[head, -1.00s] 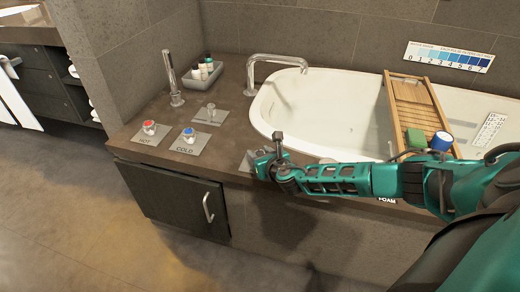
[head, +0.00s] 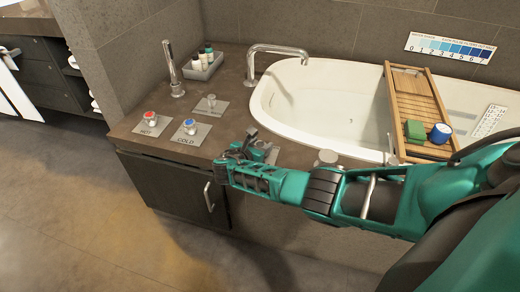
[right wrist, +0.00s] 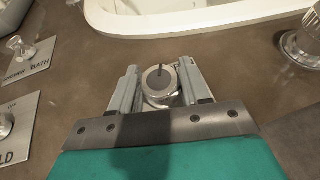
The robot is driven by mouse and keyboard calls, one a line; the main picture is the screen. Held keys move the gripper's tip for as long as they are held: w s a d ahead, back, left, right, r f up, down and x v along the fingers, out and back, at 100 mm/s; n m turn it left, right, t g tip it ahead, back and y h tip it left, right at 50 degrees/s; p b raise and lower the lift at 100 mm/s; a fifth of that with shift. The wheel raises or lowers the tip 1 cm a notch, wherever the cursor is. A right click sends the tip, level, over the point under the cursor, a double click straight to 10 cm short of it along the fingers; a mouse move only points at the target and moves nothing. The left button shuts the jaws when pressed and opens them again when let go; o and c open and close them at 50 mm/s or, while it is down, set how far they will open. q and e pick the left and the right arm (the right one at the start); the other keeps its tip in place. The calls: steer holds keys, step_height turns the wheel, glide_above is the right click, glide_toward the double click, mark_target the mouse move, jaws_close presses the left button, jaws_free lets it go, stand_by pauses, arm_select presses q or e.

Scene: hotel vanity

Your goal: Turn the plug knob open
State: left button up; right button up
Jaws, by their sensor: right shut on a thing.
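The plug knob (right wrist: 160,80) is a round silver knob with a grey top and a dark mark pointing toward the tub. It sits on the brown counter, between the two fingers of my right gripper (right wrist: 158,92), which is shut on it. In the head view the right gripper (head: 247,147) is at the counter's front edge, in front of the tub. It hides the knob there, and only part of a metal plate (head: 267,151) shows beside it. I cannot read a label on that plate. My left gripper is not in view.
The hot knob (head: 150,118), cold knob (head: 189,126) and shower/bath knob (head: 211,101) stand to the left. Another clear knob (right wrist: 303,45) is close on the right. The white tub (head: 300,122) lies behind, with a wooden caddy (head: 418,105) across it.

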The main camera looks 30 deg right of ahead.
steer(key=shift+f+m+g+h+b, duration=0.2)
steer(key=shift+m+g+h+b, duration=0.3)
steer(key=shift+m+g+b, duration=1)
steer(key=shift+g+b, duration=0.1)
steer(key=shift+b, duration=0.05)
steer(key=shift+r+m+g+h+b, duration=0.2)
steer(key=shift+m+g+h+b, duration=0.1)
steer(key=shift+d, duration=0.1)
steer(key=o, duration=1)
steer(key=shift+c, duration=0.2)
